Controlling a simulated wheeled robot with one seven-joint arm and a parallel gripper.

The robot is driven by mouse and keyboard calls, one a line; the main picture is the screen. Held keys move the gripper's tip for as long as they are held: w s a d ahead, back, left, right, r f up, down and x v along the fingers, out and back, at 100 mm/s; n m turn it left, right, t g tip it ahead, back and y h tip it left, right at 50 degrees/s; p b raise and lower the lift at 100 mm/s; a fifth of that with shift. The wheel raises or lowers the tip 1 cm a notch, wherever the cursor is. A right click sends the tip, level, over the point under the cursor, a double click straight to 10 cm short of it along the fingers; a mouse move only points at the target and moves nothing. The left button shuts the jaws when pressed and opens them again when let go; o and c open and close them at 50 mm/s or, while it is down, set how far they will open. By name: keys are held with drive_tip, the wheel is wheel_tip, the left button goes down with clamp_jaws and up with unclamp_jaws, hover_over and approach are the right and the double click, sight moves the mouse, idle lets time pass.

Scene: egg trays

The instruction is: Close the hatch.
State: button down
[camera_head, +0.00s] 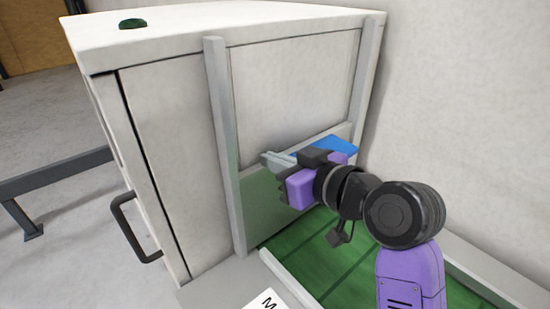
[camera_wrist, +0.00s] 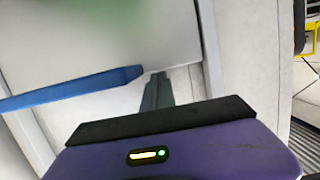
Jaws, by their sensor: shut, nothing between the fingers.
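The hatch (camera_head: 290,85) is a pale panel between two upright grey rails on the side of a large white cabinet. A grey strip runs across its lower part, and below it is a greenish area (camera_head: 265,205); I cannot tell whether that is an opening or a panel. A blue bar (camera_head: 338,146) shows at the strip, partly hidden behind my gripper; it also shows in the wrist view (camera_wrist: 75,88). My gripper (camera_head: 270,160) is shut and empty in front of the strip. Its fingertips (camera_wrist: 157,85) are close to the blue bar's end; contact is unclear.
A green belt (camera_head: 315,260) with pale side edges lies below the hatch. The cabinet's black handle (camera_head: 135,228) sticks out at the left. A dark rail (camera_head: 55,175) stands farther left. A pale wall (camera_head: 465,110) is close on the right.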

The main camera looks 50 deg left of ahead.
wheel_tip(320, 180, up, 4)
drive_tip(key=shift+r+p, duration=0.15)
drive_tip(key=shift+p, duration=0.95)
drive_tip(key=w+b+v, duration=0.1)
drive_tip(key=b+v, duration=0.1)
drive_tip(key=v, duration=0.8)
drive_tip(key=shift+s, duration=0.45)
